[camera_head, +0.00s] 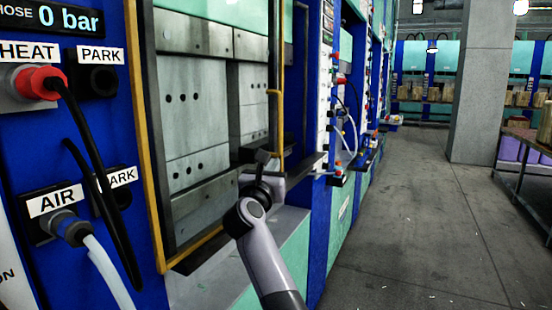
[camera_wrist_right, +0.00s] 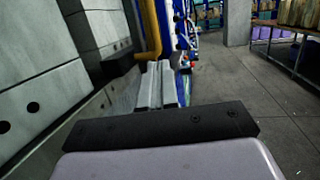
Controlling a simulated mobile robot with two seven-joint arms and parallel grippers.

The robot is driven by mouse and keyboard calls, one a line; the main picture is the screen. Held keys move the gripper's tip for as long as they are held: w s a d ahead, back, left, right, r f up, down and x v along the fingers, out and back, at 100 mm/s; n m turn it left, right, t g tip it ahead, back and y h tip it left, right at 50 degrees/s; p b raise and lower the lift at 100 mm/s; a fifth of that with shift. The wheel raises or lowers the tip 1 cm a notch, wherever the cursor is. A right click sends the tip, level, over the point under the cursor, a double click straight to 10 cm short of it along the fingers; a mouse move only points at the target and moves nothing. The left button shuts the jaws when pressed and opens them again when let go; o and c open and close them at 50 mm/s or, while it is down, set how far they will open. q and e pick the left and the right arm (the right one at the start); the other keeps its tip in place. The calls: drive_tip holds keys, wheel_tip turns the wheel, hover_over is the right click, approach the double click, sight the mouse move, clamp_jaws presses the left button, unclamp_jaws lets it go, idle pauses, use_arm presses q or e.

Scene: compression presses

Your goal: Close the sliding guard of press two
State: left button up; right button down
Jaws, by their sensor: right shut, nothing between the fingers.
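A press with a wide open front stands at the left in the head view, its grey platens (camera_head: 195,105) exposed. A yellow upright handle (camera_head: 280,125) stands at the right side of this opening, and appears to belong to the sliding guard. The guard panel itself is hard to make out. The handle also shows in the right wrist view (camera_wrist_right: 151,28). My right gripper (camera_head: 265,157) is shut and empty, low in front of the opening, close to the handle's lower end. In the right wrist view its fingers (camera_wrist_right: 155,85) lie together, pointing toward the handle; contact cannot be told. My left gripper is out of view.
A blue panel (camera_head: 70,140) at the left carries HEAT, AIR and PARK sockets with a black cable (camera_head: 95,160) and a pale hose (camera_head: 108,272). More presses line the left side. The grey floor (camera_head: 420,220) is clear; a rack (camera_head: 525,150) and pillar (camera_head: 483,80) stand right.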

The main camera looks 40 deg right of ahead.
drive_tip(key=x, duration=0.3)
drive_tip(key=shift+w, duration=0.1)
idle(0.5)
